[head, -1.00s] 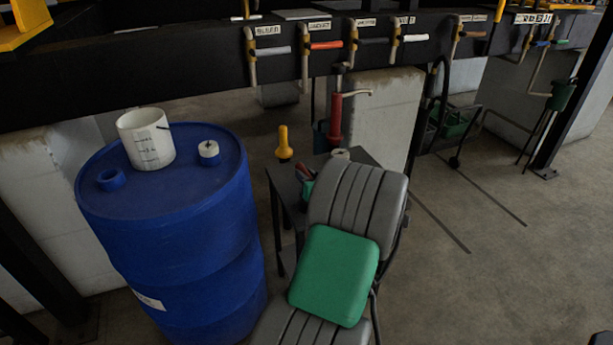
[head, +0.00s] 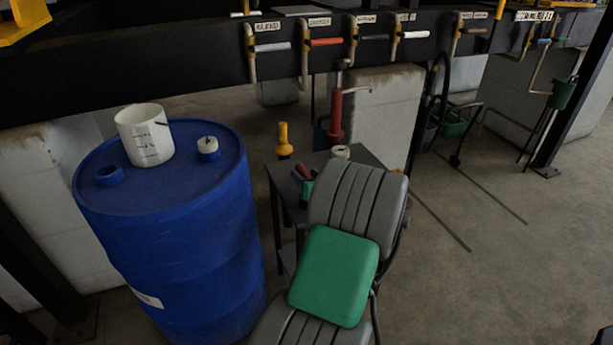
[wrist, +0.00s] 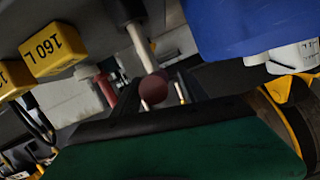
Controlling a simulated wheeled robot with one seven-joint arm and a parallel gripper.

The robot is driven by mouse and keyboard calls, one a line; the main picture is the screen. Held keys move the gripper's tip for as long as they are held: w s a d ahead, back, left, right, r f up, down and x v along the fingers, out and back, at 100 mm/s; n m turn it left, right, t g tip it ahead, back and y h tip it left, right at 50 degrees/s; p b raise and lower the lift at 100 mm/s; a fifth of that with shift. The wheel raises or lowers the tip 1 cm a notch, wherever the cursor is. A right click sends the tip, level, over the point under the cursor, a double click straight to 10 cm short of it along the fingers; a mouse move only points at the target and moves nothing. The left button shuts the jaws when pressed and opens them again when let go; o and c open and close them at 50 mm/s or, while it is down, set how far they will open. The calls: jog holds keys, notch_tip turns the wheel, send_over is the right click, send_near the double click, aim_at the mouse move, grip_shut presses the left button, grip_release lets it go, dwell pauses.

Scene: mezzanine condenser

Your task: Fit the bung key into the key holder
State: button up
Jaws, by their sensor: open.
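I cannot surely make out the bung key or the key holder in either view. The blue drum (head: 190,240) stands at the left in the head view, with a white bucket (head: 146,138), a short blue fitting (head: 110,176) and a small white-topped blue fitting (head: 208,146) on its lid. Small red and green items (head: 303,182) lie on a dark side table (head: 366,157), partly hidden by a grey ribbed seat (head: 362,195). My gripper's fingers do not show clearly in the head or wrist view.
A green cushion (head: 333,275) lies on the grey seat. A dark beam (head: 200,65) with labelled valves crosses the back. A yellow object (head: 284,139) stands behind the table. Open floor (head: 500,270) lies at the right.

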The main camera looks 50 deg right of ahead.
jog(key=v, duration=0.7)
jog(key=shift+s+a, duration=0.15)
jog(key=shift+s, duration=0.2)
jog(key=shift+s, duration=0.1)
dwell(0.5)
